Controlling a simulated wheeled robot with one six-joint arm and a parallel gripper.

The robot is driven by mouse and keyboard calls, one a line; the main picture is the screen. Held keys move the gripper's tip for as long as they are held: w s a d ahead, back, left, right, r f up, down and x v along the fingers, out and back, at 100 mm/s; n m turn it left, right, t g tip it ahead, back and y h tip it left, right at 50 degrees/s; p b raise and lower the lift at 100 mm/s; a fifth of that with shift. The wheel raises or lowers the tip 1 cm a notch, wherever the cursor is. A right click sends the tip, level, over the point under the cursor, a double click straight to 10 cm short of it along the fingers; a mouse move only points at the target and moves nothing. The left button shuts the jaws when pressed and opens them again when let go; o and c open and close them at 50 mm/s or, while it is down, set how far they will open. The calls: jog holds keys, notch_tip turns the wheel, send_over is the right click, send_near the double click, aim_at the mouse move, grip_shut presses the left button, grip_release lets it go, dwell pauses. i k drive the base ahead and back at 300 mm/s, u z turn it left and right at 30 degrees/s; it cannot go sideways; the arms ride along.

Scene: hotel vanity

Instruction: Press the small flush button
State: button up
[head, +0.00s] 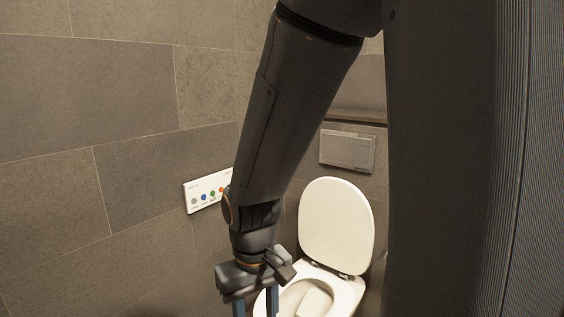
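A grey flush plate (347,150) is set in the back wall above the toilet. It seems to have an inner panel, but I cannot make out separate buttons on it. A white control panel (188,187) with several small coloured round buttons is on the left wall, its right part hidden behind my arm. I cannot tell which button is the small flush one. My gripper (255,307) points down at the bottom of the head view, left of the toilet and below both panels.
A white toilet (337,227) with its lid raised stands against the back wall; my gripper overlaps its bowl's left side in the view. A brown ledge (357,118) runs above the flush plate. The tiled left wall is otherwise bare. My arm blocks the middle.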

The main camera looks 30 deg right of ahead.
aim_at(361, 147)
jog(key=z, duration=1.4)
